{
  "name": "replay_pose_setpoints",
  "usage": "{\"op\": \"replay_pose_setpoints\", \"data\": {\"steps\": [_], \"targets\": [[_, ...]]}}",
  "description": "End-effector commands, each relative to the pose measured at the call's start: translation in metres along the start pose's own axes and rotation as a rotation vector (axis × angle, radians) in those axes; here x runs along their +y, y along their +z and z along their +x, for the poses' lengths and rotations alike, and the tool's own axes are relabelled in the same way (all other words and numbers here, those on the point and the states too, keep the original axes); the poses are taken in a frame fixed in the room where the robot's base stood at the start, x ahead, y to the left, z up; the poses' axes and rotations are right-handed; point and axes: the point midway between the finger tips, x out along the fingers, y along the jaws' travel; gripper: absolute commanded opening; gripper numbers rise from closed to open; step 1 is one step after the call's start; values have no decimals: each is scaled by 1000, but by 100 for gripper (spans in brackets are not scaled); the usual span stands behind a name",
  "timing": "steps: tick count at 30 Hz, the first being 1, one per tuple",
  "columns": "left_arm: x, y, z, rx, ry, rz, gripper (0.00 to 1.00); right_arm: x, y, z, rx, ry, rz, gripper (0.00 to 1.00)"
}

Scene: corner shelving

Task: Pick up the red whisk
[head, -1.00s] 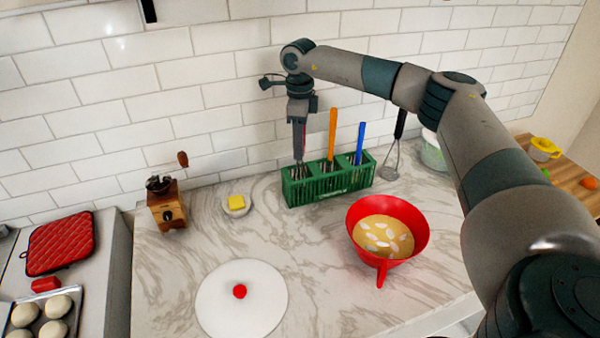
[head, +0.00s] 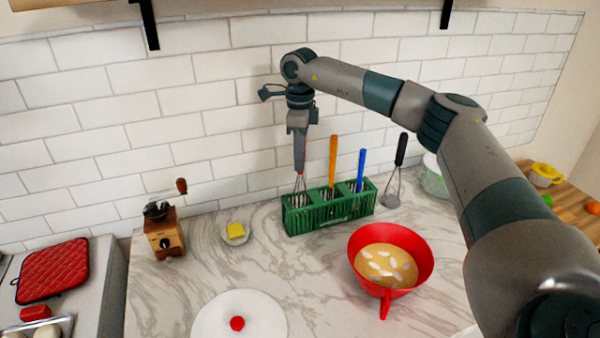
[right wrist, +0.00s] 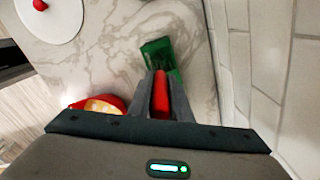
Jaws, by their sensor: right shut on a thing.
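The red whisk has a red handle (right wrist: 160,95) and wire loops (head: 300,184). My right gripper (head: 299,166) is shut on the handle, with the whisk hanging upright, wires down. In the head view the handle is mostly hidden by the fingers. The wires are over the left compartment of the green rack (head: 330,213); their lower ends appear to be still inside it. In the right wrist view the handle lies between the fingers and the rack (right wrist: 165,58) is beyond. My left gripper is not in view.
An orange-handled utensil (head: 333,155) and a blue-handled one (head: 361,168) stand in the rack. A black-handled masher (head: 398,170) is to its right. The tiled wall (head: 220,150) is close behind.

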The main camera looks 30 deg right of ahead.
Motion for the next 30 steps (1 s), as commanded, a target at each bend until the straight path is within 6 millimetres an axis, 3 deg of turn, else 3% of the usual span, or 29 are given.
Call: {"op": "replay_pose_setpoints", "data": {"steps": [3,12,30], "targets": [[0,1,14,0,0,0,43,0,1,-19,-4,-3,0,0],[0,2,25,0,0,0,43,0,0,-55,-2,0,0,0],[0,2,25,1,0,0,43,1,0,-60,0,0,-1,0]]}}
